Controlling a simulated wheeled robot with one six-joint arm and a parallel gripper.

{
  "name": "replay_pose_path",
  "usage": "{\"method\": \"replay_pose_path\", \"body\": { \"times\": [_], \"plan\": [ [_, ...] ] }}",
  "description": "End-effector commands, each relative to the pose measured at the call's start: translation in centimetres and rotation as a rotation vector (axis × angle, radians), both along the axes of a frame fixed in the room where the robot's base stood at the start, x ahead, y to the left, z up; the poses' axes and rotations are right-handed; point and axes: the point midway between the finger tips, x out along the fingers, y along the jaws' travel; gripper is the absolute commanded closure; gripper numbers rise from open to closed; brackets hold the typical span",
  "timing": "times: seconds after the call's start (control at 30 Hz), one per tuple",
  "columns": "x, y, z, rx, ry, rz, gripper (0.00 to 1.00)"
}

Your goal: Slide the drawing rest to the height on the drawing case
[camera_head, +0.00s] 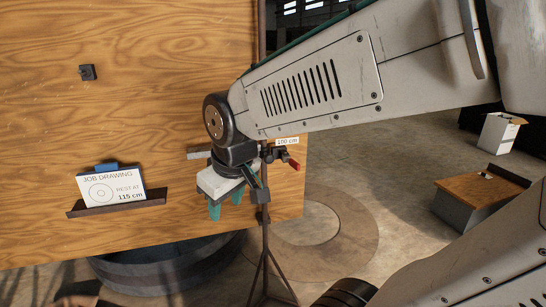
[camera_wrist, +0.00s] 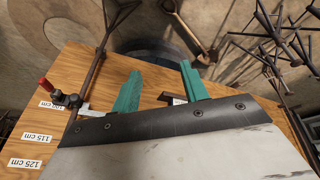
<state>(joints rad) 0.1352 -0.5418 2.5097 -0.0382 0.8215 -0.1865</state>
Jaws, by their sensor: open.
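The drawing rest (camera_head: 268,154) is a dark clamp with a red handle on an upright pole at the board's right edge. A flat grey bar (camera_head: 198,155) shows left of my wrist and seems to belong to it. The clamp also shows in the wrist view (camera_wrist: 66,99), beside the lowest visible height label. Labels for 115 cm (camera_wrist: 37,136) and 125 cm (camera_wrist: 25,163) lie nearer the camera. The drawing card (camera_head: 112,188) reads "REST AT 115 cm". My gripper (camera_head: 226,205) points down, its teal fingers open and apart; between them (camera_wrist: 160,84) nothing is held.
The large plywood board (camera_head: 150,125) fills the left. The pole stands on a tripod (camera_head: 265,265). A dark round tub (camera_head: 165,270) sits below the board. A wooden-topped box (camera_head: 480,195) and a white carton (camera_head: 498,132) stand right. Thin metal frames (camera_wrist: 275,40) stand beyond my gripper.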

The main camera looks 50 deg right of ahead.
Motion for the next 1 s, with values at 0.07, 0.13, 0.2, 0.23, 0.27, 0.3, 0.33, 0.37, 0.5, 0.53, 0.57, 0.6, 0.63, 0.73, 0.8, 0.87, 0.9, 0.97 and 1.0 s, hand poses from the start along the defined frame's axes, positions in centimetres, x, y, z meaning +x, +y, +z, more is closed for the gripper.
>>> {"method": "replay_pose_path", "body": {
  "times": [0.07,0.13,0.2,0.23,0.27,0.3,0.33,0.37,0.5,0.53,0.57,0.6,0.63,0.73,0.8,0.87,0.9,0.97,1.0],
  "plan": [
    [4.8,-2.9,-1.1,-0.058,-0.085,0.029,0.56],
    [8.6,-5.7,-1.9,-0.124,-0.171,0.063,0.56],
    [12.1,-8.7,-2.7,-0.196,-0.251,0.095,0.56],
    [13.4,-10.1,-3.1,-0.23,-0.285,0.11,0.56],
    [14.7,-11.5,-3.5,-0.265,-0.317,0.122,0.56],
    [16.2,-13.5,-4.0,-0.314,-0.359,0.139,0.56],
    [17.2,-14.9,-4.5,-0.351,-0.388,0.152,0.56],
    [18.2,-16.4,-4.9,-0.39,-0.418,0.164,0.56],
    [21.2,-23.4,-7.3,-0.584,-0.541,0.214,0.56],
    [21.5,-24.8,-7.9,-0.628,-0.563,0.222,0.56],
    [21.8,-26.2,-8.5,-0.672,-0.585,0.229,0.56],
    [22.0,-27.9,-9.2,-0.731,-0.613,0.238,0.56],
    [22.0,-29.2,-9.7,-0.774,-0.632,0.243,0.56],
    [21.6,-32.6,-11.4,-0.906,-0.681,0.255,0.56],
    [21.0,-34.3,-12.3,-0.983,-0.706,0.259,0.56],
    [20.5,-35.4,-12.8,-1.038,-0.723,0.26,0.56],
    [20.2,-35.9,-13.1,-1.065,-0.732,0.26,0.56],
    [19.9,-36.5,-13.4,-1.097,-0.741,0.259,0.56],
    [19.8,-36.7,-13.5,-1.112,-0.744,0.259,0.56]
  ]
}}
